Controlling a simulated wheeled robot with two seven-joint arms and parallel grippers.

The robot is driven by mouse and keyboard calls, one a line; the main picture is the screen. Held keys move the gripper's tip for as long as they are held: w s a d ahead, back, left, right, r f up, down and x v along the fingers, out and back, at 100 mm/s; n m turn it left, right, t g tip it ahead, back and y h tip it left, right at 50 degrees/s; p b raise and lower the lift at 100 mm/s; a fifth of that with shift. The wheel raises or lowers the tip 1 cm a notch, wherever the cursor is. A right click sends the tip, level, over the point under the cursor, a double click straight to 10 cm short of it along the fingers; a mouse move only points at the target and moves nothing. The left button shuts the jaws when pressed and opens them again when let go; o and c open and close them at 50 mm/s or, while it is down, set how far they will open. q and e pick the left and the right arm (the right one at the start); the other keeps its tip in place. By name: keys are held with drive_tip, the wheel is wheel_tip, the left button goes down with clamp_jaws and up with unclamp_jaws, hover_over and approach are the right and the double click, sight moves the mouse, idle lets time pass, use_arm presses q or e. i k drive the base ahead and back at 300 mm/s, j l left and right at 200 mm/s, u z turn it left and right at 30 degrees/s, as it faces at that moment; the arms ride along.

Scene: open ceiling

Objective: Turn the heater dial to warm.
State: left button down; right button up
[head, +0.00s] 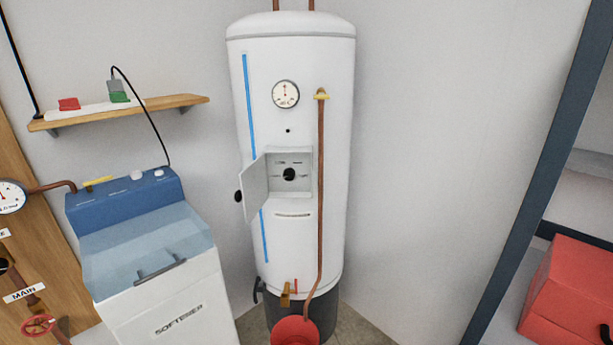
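The white cylindrical heater (330,220) stands upright in the middle of the head view. Its small panel door (255,190) is swung open to the left. Inside the recess is a round black dial (289,174) with small marks around it, too small to read. A round gauge (285,94) with a red needle sits above the recess. Neither of my grippers is in view, and nothing touches the dial.
A white and blue softener (170,295) stands to the left of the heater. A wooden shelf (180,102) is on the wall above it. A copper pipe (321,200) runs down the heater's front, right of the recess. A red bucket (294,331) sits below. A red box (570,290) is at right.

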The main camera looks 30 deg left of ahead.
sight(289, 174)
drive_tip(key=k+j, duration=0.1)
drive_tip(key=j, duration=0.3)
drive_tip(key=k+j, duration=0.15)
drive_tip(key=j, duration=0.3)
drive_tip(key=k+j, duration=0.1)
drive_tip(key=j, duration=0.3)
drive_tip(key=k+j, duration=0.1)
drive_tip(key=j, duration=0.3)
drive_tip(key=k+j, duration=0.15)
drive_tip(key=j, duration=0.25)
drive_tip(key=k+j, duration=0.1)
drive_tip(key=j, duration=0.35)
drive_tip(key=z, duration=0.05)
